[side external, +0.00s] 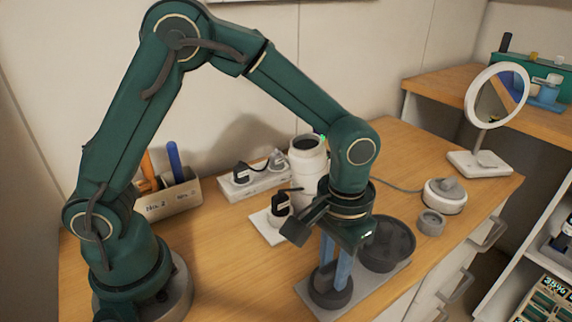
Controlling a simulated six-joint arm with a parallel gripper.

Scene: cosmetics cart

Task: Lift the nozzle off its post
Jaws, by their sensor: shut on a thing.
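My gripper (335,280) points down at the front of the table, its two blue fingers close together. The fingertips are shut on a dark grey round piece (330,296), which I take to be the nozzle. It is low over the near end of a pale flat tray (368,293). The fingers partly hide the piece. I cannot see the post under it, nor tell whether the piece is apart from it. A wide dark grey round dish (388,243) sits at the other end of the tray, just right of my gripper.
A white jar (307,170) and a small white stand (266,229) with a black piece are close behind my gripper. A white strip (251,183) and a pen box (172,200) stand further back. A white round device (444,197), a grey ring (431,222) and a mirror (480,160) are right.

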